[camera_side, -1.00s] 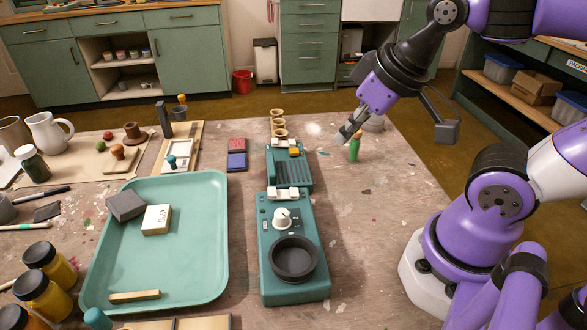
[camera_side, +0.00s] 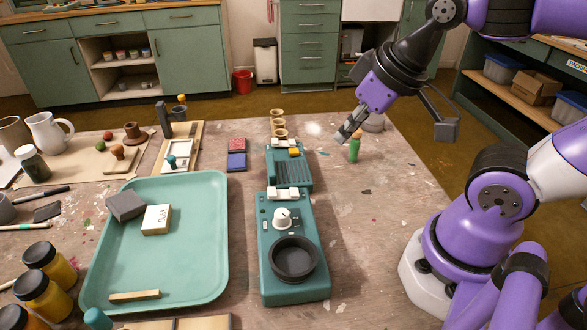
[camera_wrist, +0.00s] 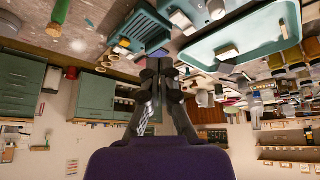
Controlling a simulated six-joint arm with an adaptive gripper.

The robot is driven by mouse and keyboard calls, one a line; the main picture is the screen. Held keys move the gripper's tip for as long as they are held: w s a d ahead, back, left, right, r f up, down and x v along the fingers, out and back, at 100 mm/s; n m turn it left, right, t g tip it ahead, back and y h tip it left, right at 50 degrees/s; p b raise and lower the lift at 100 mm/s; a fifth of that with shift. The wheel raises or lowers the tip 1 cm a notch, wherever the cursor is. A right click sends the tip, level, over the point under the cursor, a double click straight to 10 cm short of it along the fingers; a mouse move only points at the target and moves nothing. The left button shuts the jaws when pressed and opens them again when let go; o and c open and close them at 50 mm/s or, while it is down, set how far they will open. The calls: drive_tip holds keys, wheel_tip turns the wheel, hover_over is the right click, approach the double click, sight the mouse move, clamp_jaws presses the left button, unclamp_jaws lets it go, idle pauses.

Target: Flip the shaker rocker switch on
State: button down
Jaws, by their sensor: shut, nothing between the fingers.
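A teal device (camera_side: 265,290) with a white knob (camera_side: 282,218) and a round dark cup (camera_side: 293,258) stands on the table right of the tray. Small light and dark marks beside the knob may be a switch, but its position is too small to read. Behind it is a second teal device (camera_side: 292,175) with a ribbed top and a small orange-yellow part (camera_side: 294,152). I cannot tell for sure which is the shaker. My gripper (camera_side: 342,138) is shut and empty, above the table, right of the rear device and apart from both. Its closed fingers (camera_wrist: 158,66) show in the wrist view.
A green bottle-like object (camera_side: 354,150) stands close beside my gripper's fingertips. A teal tray (camera_side: 190,265) with blocks lies left of the devices. Small tan cups (camera_side: 278,123) stand behind the rear device. The table right of the devices is mostly clear.

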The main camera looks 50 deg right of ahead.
drive_tip(key=w+a+r+n+g, duration=0.2)
drive_tip(key=w+n, duration=0.1)
drive_tip(key=n, duration=0.6)
drive_tip(key=n+g+y, duration=0.1)
drive_tip(key=n+g, duration=0.1)
drive_tip(key=n, duration=1.6)
hover_over(273, 191)
drive_tip(key=s+d, duration=0.2)
drive_tip(key=shift+w+a+r, duration=0.25)
drive_tip(key=shift+r, duration=0.2)
drive_tip(key=f, duration=0.4)
drive_tip(key=w+a+f, duration=0.1)
drive_tip(key=f, duration=0.9)
drive_tip(key=shift+w+a, duration=0.2)
drive_tip(key=shift+w+a+f+g+h, duration=0.1)
drive_tip(key=shift+f+g+h, duration=0.25)
drive_tip(key=shift+g, duration=0.25)
drive_tip(key=shift+r, duration=0.1)
